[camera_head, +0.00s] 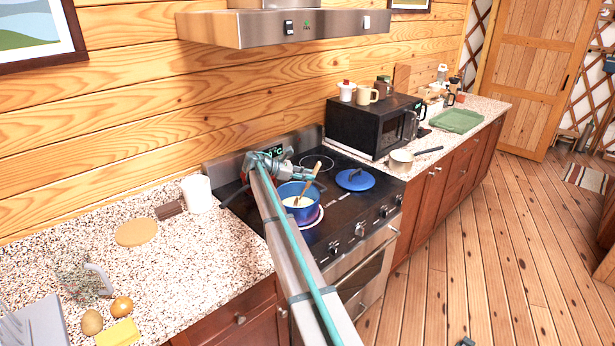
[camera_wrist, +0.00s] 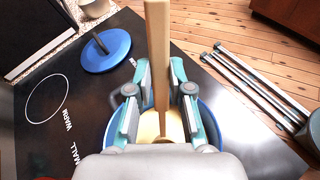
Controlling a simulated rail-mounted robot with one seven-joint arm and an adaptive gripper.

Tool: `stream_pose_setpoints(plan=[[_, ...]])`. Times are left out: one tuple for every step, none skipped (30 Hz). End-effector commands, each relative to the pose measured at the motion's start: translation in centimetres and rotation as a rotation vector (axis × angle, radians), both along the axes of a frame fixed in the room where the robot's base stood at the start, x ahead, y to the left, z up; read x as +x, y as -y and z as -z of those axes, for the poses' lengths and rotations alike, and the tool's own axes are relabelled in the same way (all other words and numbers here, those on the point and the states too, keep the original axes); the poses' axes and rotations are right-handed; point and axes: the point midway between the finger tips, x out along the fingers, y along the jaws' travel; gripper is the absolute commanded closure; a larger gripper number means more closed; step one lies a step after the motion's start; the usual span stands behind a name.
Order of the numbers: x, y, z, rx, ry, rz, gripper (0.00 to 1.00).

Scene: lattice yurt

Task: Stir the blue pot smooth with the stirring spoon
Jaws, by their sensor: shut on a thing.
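The blue pot (camera_head: 286,191) stands on the front left part of the stove, with a pale yellowish content (camera_head: 297,201) inside. The wooden stirring spoon (camera_head: 311,180) leans in it, its handle rising up and to the right. My gripper (camera_wrist: 161,98) is shut on the spoon's handle (camera_wrist: 157,45) above the pot. In the wrist view the pot's blue rim shows on both sides of my gripper, and the spoon's lower end is hidden. In the head view my arm covers the pot's left side.
A blue lid (camera_head: 355,179) lies on the stove to the right of the pot. A black microwave (camera_head: 362,128) and a small saucepan (camera_head: 401,161) stand on the right counter. A white canister (camera_head: 197,193) and an orange round mat (camera_head: 136,232) are on the left counter. A range hood (camera_head: 270,28) hangs above.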

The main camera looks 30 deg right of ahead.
Motion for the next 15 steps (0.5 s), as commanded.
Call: stream_pose_setpoints(plan=[[-0.1, 0.1, -0.4, 0.0, 0.001, 0.0, 1.0], [-0.2, 0.2, -0.5, 0.0, 0.002, 0.001, 1.0], [-0.3, 0.3, -0.8, 0.0, 0.002, 0.001, 1.0], [-0.3, 0.3, -1.0, 0.0, 0.002, 0.001, 1.0], [-0.4, 0.4, -1.2, 0.0, 0.002, 0.001, 1.0], [-0.5, 0.5, -1.5, -0.001, 0.002, 0.001, 1.0], [-0.5, 0.6, -1.6, -0.001, 0.002, 0.001, 1.0], [-0.6, 0.6, -1.8, -0.001, 0.001, 0.001, 1.0], [-0.7, 0.7, -2.1, -0.001, 0.001, 0.001, 1.0], [-0.7, 0.8, -2.3, -0.001, 0.001, 0.001, 1.0], [-0.8, 0.8, -2.5, -0.001, 0.001, 0.001, 1.0], [-0.9, 0.9, -2.8, -0.001, 0.001, 0.001, 1.0], [-0.9, 1.0, -3.0, -0.001, 0.001, 0.001, 1.0], [-1.0, 1.0, -3.2, -0.001, 0.001, 0.001, 1.0], [-1.0, 1.1, -3.5, -0.001, 0.001, 0.001, 1.0]])
